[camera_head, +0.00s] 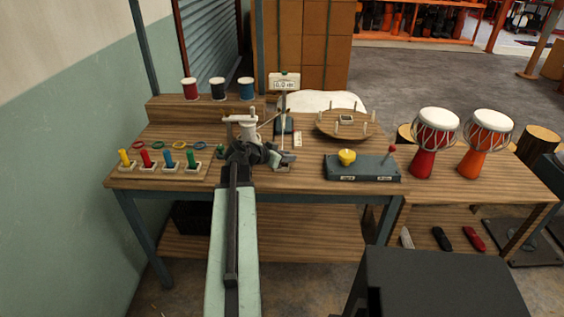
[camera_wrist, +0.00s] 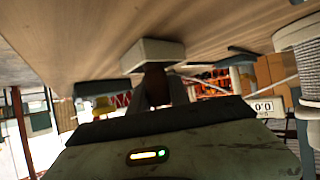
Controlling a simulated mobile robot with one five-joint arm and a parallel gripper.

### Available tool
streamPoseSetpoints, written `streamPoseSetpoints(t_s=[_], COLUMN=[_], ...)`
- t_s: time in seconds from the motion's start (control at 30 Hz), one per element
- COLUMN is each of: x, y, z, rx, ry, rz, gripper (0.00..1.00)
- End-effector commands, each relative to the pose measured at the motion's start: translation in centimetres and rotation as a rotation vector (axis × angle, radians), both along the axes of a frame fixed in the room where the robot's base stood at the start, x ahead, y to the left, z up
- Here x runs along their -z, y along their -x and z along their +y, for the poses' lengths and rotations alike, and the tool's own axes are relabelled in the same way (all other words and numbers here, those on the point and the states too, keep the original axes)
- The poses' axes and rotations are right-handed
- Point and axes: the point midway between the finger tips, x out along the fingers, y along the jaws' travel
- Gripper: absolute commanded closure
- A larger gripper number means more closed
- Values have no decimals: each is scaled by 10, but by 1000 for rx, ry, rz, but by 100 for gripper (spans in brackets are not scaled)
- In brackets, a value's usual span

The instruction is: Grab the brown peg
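The brown peg (camera_wrist: 155,82) shows in the wrist view, which is turned upside down. It stands in a pale square holder (camera_wrist: 152,53) on the wooden table. My gripper (camera_wrist: 158,92) is at the peg, with one grey finger on each side of it. I cannot tell whether the fingers touch the peg. In the head view my gripper (camera_head: 284,158) is low over the table, in front of a pale holder (camera_head: 282,168). The peg is not clear there, hidden behind or between the fingers.
Yellow, red, blue and green pegs (camera_head: 168,158) stand in pale holders to the left. A white stand (camera_head: 241,122) is close behind my arm. A dark box with a yellow knob (camera_head: 347,157) and a round wooden board (camera_head: 344,122) are to the right.

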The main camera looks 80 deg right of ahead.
Motion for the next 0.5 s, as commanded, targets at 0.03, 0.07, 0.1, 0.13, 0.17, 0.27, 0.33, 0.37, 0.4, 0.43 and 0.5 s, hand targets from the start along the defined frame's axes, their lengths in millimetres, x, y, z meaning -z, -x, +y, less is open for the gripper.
streamPoseSetpoints(t_s=[0.03, 0.07, 0.1, 0.13, 0.17, 0.27, 0.33, 0.37, 0.4, 0.43, 0.5], x=[0, 0, 0, 0, 0, 0, -1, -2, -5, -8, -17], y=[0, 0, 0, 0, 0, 0, 0, 0, 0, 0, 0], z=[0, 0, 0, 0, 0, 0, 0, 0, 0, 0, 0], rx=[0, 0, 0, 0, 0, 0, 0, 0, 0, 0, 1], ry=[0, 0, 0, 0, 0, 1, 1, 1, 1, 1, 0], rz=[0, 0, 0, 0, 0, -1, -1, -1, -1, -1, 0], gripper=[100, 100, 100, 100, 100, 100, 100, 100, 100, 100, 100])
